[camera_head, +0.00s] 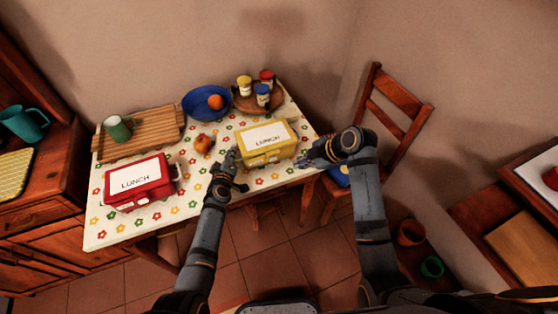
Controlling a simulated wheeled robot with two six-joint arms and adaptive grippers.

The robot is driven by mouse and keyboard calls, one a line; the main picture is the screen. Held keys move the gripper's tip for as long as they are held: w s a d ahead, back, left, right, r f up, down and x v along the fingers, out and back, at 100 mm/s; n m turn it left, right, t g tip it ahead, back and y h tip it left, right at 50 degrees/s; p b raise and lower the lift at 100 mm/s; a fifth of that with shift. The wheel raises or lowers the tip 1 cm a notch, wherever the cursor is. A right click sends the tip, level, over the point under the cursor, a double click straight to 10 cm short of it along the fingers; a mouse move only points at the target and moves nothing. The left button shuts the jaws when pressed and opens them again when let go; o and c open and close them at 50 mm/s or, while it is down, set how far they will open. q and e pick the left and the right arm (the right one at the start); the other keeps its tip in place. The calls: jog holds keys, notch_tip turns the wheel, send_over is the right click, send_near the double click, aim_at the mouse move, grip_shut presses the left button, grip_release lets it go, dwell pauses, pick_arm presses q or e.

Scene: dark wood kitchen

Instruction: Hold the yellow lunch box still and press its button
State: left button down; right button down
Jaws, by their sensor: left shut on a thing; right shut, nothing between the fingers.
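The yellow lunch box (267,156) stands on the flowered table, with a white label reading LUNCH on its lid. My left gripper (232,160) is at the box's left side and is shut on it. My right gripper (303,163) is shut and empty, just off the box's right front corner; I cannot tell whether it touches the box. The button is too small to make out. The lid looks closed.
A red lunch box (139,183) stands at the table's left front. A blue bowl (190,105) with an orange, a round tray (246,104) of jars, a wooden board (150,140) with a green mug (117,129), and a fruit (203,144) stand behind. A chair (402,128) is at right.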

aim_at(273, 159)
pick_arm(q)
jog(key=shift+s+f, duration=0.15)
jog(key=shift+f, duration=0.1)
pick_arm(e)
jog(key=shift+f, duration=0.1)
jog(key=x, duration=1)
jog(key=shift+a+f, duration=0.1)
jog(key=w, duration=0.2)
jog(key=shift+w+a, duration=0.3)
jog(key=shift+w, duration=0.05)
jog(key=shift+w+a+r, duration=0.2)
jog(key=shift+w, duration=0.4)
